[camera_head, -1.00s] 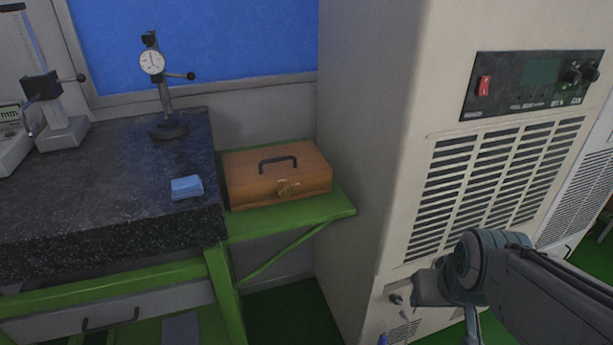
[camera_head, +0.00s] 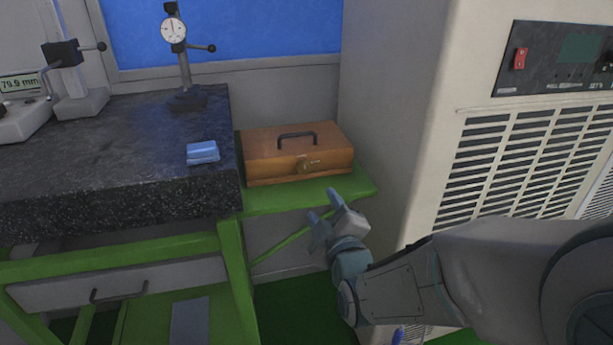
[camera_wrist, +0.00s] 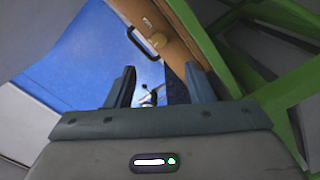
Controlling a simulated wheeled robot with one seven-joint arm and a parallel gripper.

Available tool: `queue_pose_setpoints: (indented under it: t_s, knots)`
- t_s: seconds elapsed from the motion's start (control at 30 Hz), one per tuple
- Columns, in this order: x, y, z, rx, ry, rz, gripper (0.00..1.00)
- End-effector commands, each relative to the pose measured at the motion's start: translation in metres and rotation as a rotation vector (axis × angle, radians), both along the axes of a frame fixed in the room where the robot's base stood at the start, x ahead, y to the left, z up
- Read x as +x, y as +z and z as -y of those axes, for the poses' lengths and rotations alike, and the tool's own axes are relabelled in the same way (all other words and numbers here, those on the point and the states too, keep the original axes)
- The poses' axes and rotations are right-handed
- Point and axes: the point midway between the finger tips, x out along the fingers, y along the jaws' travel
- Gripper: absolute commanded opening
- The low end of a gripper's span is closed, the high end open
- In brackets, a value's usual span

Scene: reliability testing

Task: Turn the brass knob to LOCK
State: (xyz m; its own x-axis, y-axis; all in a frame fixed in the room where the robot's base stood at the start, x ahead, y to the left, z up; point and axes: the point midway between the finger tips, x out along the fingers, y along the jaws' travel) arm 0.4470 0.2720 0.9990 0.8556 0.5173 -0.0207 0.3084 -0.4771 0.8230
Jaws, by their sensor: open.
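The brass knob (camera_head: 304,166) is on the front face of a wooden box (camera_head: 262,168) with a black handle on its lid. The box sits on a green shelf (camera_head: 350,187). Any LOCK marking is too small to read. My gripper (camera_head: 325,206) is open and empty, in front of and below the box, to the right of the knob and apart from it. In the wrist view, the knob (camera_wrist: 158,39) and box (camera_wrist: 180,17) show tilted beyond my two spread fingers (camera_wrist: 160,88).
A dark granite table (camera_head: 110,190) stands left of the box, carrying a blue block (camera_head: 203,152), a dial gauge stand (camera_head: 184,60) and a digital height gauge (camera_head: 70,80). A large beige cabinet (camera_head: 400,110) stands close on the right. A green leg (camera_head: 236,270) supports the table.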

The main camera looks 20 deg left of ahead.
Motion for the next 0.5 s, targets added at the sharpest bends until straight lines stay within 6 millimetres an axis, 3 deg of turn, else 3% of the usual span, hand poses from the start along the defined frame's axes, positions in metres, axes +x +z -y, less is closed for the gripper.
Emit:
queue_pose_setpoints:
  t_s: [0.17, 0.5]
  knots:
    - [0.001, 0.003, -0.006, -0.005, 0.006, 0.028, 0.49]
    - [0.024, 0.004, -0.02, -0.005, 0.006, 0.024, 0.49]
